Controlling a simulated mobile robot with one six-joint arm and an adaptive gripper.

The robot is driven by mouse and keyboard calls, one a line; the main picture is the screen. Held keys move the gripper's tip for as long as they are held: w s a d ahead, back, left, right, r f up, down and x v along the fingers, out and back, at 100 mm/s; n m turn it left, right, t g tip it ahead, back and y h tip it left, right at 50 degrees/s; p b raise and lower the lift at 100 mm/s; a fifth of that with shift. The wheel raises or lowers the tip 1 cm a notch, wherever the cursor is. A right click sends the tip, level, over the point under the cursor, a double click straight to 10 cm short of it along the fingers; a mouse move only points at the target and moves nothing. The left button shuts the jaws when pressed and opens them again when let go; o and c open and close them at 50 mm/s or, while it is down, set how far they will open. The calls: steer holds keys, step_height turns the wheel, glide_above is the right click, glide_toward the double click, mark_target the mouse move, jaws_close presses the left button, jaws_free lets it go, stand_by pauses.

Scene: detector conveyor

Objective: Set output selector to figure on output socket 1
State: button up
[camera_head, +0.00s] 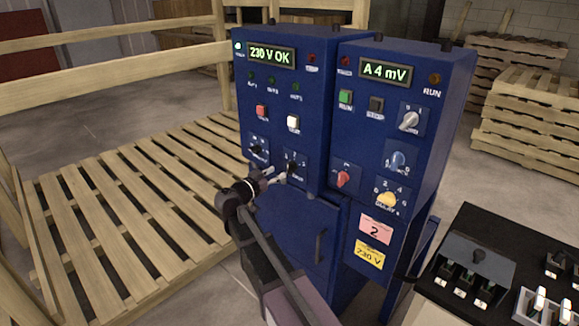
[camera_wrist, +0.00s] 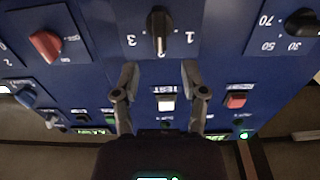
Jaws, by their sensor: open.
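The cabinet's black rotary knob (camera_wrist: 159,22) sits between the figures 3 and 1 in the wrist view, which shows the panel upside down. Its pale pointer line appears to point down the picture, between those figures. In the head view the same knob (camera_head: 293,167) is on the blue cabinet's lower left panel. My gripper (camera_wrist: 160,75) is open and empty, its fingers apart and short of the knob. In the head view my gripper (camera_head: 278,178) is close to this knob. A pink label (camera_head: 375,230) reads 2; its small text is unreadable. I cannot make out output socket 1.
Another black knob (camera_head: 258,153) is just left, with figures 30 and 70 in the wrist view. A white button (camera_head: 293,123) and red button (camera_head: 261,111) lie above. A red knob (camera_head: 343,179) is right. A wooden pallet (camera_head: 130,205) and a control console (camera_head: 500,275) flank the cabinet.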

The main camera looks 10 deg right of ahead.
mark_target(288, 166)
steer(key=shift+x, duration=3.4)
jaws_close()
